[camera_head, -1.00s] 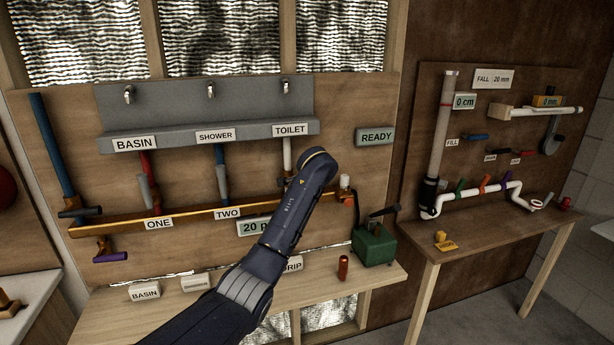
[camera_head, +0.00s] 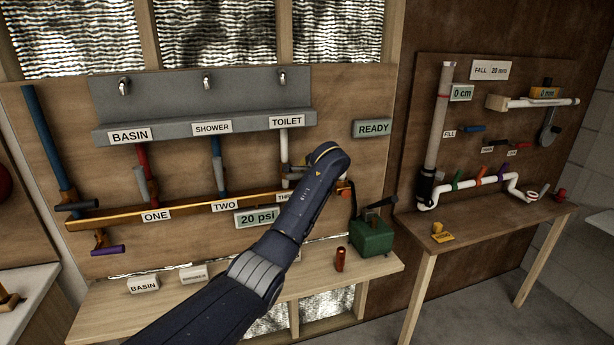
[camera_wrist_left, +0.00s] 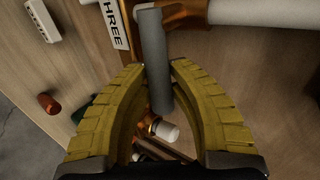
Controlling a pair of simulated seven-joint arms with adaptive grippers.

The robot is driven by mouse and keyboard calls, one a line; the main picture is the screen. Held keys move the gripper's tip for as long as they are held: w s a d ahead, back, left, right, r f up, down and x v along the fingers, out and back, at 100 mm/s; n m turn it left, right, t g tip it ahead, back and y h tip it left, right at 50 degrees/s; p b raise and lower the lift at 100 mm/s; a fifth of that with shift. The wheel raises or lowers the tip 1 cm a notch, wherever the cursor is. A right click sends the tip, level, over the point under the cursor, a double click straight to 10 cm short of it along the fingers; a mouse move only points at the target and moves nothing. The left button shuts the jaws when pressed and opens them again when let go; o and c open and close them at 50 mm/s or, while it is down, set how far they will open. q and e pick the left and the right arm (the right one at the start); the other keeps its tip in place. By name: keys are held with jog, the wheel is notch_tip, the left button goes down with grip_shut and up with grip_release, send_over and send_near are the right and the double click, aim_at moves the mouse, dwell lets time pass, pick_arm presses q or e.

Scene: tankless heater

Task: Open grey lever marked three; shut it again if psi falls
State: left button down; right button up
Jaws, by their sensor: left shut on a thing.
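The grey lever (camera_wrist_left: 155,60) by the label THREE (camera_wrist_left: 115,22) stands between the yellow fingers of my left gripper (camera_wrist_left: 160,70) in the left wrist view. The fingers are closed on it from both sides. In that view the lever lies about square across the line of the white pipe (camera_wrist_left: 262,11). In the head view my left wrist hides my fingers and most of the lever, and partly covers the label THREE (camera_head: 284,197). The pressure display (camera_head: 257,218) reads 20 psi. My right gripper is not in view.
Valves marked ONE (camera_head: 156,215) and TWO (camera_head: 225,205) sit left along the copper pipe. A READY sign (camera_head: 373,128) is on the board. A green box (camera_head: 371,238) with a dark handle and a red-brown cylinder (camera_head: 340,260) stand on the bench below.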

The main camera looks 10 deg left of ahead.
pick_arm(q)
jog(key=shift+f, duration=0.15)
jog(key=c, duration=1.1)
grip_release()
jog(key=shift+c, duration=0.2)
jog(key=v, duration=1.2)
